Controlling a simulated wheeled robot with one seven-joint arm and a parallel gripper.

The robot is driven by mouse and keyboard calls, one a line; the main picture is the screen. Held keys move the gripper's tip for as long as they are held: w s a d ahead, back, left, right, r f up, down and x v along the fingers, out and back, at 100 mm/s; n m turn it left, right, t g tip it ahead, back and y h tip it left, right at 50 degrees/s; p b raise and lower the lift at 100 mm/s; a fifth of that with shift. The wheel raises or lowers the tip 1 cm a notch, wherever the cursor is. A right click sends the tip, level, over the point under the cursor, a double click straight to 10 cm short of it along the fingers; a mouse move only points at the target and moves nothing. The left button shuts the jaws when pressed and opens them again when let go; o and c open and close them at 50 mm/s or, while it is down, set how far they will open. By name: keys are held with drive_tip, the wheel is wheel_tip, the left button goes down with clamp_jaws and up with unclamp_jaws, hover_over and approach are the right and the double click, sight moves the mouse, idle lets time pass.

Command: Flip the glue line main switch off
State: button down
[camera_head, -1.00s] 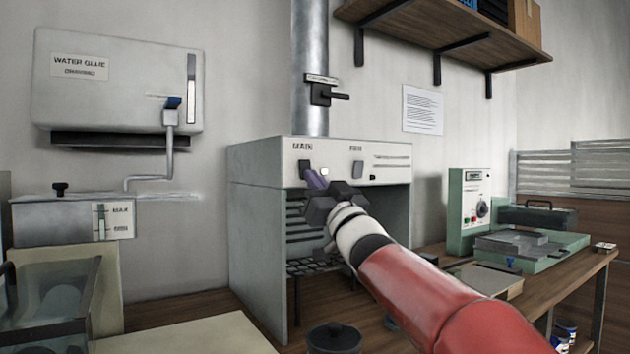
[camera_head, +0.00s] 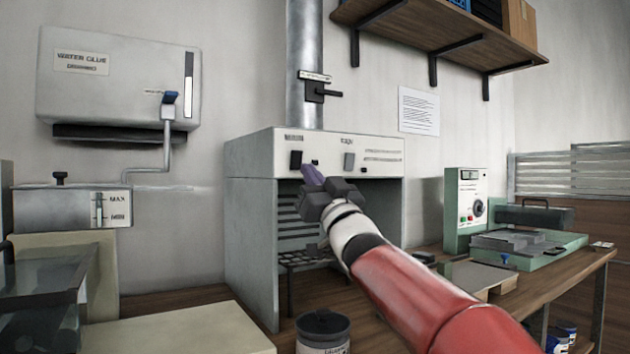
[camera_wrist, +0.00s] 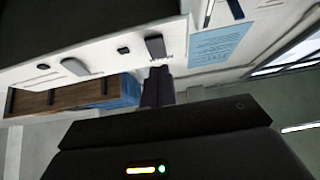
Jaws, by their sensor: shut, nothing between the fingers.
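The main switch (camera_head: 296,159) is a dark rocker at the left of the white hood panel (camera_head: 382,160), below a label now blurred. A greyer second switch (camera_head: 348,161) sits to its right. My gripper (camera_head: 312,176) is shut and empty, just right of and below the main switch in the head view; I cannot tell if it touches. In the wrist view, a switch (camera_wrist: 156,47), probably the main one, is just beyond my shut fingers (camera_wrist: 157,87). A small dark round part (camera_wrist: 124,50) lies between it and the other switch (camera_wrist: 75,66).
A water glue tank (camera_head: 118,85) with a blue-handled lever hangs at left. A metal duct (camera_head: 305,55) with a black handle rises from the hood. A dark jar (camera_head: 322,330) stands below my arm. A green device (camera_head: 467,208) stands on the bench at right.

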drive_tip(key=s+d+f+b, duration=0.3)
drive_tip(key=s+f, duration=0.2)
drive_tip(key=f, duration=0.3)
drive_tip(key=shift+d+f, duration=0.25)
drive_tip(key=shift+f, duration=0.05)
drive_tip(key=s+d+f+m+g+h+p, duration=0.1)
drive_tip(key=s+d+f+m+g+h, duration=0.25)
drive_tip(key=d+f+h, duration=0.45)
drive_tip(key=s+d+f+m+g+h+p, duration=0.25)
drive_tip(key=s+d+f+h, duration=0.25)
drive_tip(key=f, duration=0.4)
drive_tip(key=s+d+f+g+h, duration=0.1)
drive_tip(key=s+f+g, duration=0.8)
drive_tip(key=s+f, duration=0.9)
drive_tip(key=s+d+p, duration=0.1)
drive_tip(key=s, duration=0.2)
drive_tip(key=shift+s+d+f+m, duration=0.3)
drive_tip(key=shift+d+f+m, duration=0.1)
